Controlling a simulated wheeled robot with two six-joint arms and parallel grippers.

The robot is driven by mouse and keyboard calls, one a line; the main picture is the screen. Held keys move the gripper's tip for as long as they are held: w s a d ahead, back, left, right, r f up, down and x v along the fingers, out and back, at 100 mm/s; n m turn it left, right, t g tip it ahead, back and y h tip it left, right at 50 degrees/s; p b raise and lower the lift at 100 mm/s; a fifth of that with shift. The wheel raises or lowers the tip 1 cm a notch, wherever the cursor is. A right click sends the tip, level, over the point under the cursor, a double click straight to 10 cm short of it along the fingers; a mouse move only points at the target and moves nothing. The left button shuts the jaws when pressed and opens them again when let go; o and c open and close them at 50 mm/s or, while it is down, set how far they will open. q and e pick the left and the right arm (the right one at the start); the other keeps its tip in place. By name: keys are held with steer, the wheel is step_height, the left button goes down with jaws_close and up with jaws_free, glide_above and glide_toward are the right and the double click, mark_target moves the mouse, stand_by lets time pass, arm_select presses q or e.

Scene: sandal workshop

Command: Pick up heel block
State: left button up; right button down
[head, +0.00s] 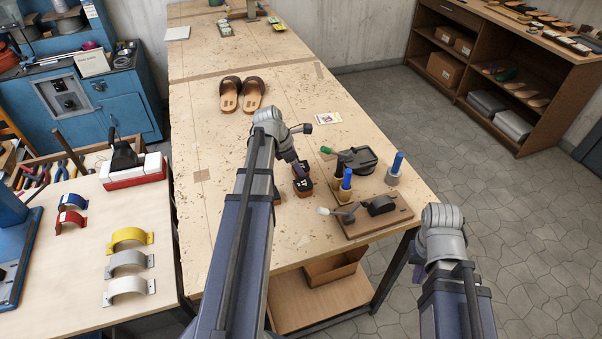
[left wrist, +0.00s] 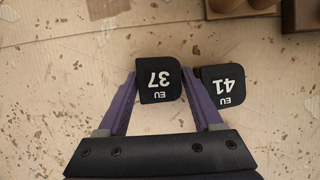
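A black-topped heel block marked EU 37 (left wrist: 158,80) lies between the two purple fingers of my left gripper (left wrist: 158,76). The fingers are open, one on each side of it, with narrow gaps. A second black block marked EU 41 (left wrist: 223,86) lies just right of the right finger. In the head view a dark heel block (head: 303,188) shows below my left gripper (head: 299,168), which partly covers the blocks. My right gripper (head: 391,271) is mostly hidden behind its own wrist, off the table's right side.
A wooden tool board (head: 372,215) with black parts and blue-handled tools stands right of the blocks. Brown sandals (head: 242,93) and a small card (head: 328,118) lie farther back. A side table (head: 85,285) at left holds coloured arched pieces. The far tabletop has free room.

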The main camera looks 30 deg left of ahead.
arm_select(q)
steer(key=c, duration=1)
steer(key=shift+o, duration=0.2)
steer(key=shift+r, duration=0.1)
step_height(320, 180, up, 10)
steer(key=p, duration=1)
steer(key=shift+s, duration=0.1)
